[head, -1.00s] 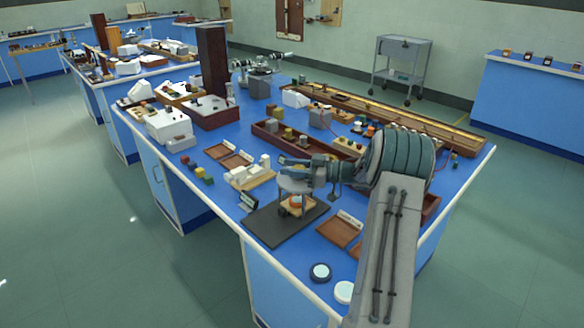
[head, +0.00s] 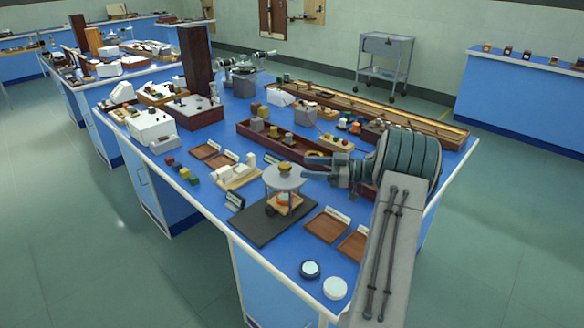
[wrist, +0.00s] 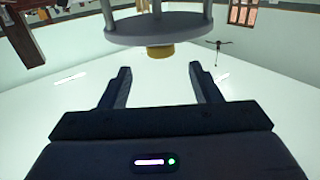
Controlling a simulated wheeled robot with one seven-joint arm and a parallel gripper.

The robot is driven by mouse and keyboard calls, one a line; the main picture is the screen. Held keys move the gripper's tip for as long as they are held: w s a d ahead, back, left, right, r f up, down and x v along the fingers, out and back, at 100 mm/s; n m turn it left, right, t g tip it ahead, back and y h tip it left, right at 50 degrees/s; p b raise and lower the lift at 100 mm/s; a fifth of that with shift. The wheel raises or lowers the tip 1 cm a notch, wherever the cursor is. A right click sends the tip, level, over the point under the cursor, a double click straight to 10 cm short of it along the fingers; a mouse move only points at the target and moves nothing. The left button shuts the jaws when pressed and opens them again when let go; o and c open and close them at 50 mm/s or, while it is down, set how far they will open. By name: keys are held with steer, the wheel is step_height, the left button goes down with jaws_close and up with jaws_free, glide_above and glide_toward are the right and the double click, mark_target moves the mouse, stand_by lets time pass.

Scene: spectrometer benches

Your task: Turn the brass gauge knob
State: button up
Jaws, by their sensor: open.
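The brass knob (head: 285,168) sits on top of a round pale disc (head: 284,182), held up on posts over a dark base plate (head: 255,222). My gripper (head: 309,167) is open and empty, just right of the knob, with its fingers pointing left towards it. In the wrist view the knob (wrist: 160,51) shows under the disc (wrist: 160,30), so that picture looks upside down. It lies beyond the two fingertips (wrist: 160,69), roughly centred between them, and I see no contact.
An orange-topped piece (head: 285,199) stands beneath the disc. A white block set (head: 238,173) is to the left, and wooden trays (head: 328,222) lie to the right. A long dark-red box (head: 290,143) is behind. Two round discs (head: 311,270) lie near the front edge.

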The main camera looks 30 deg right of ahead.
steer(key=v, duration=0.4)
stand_by(0.4)
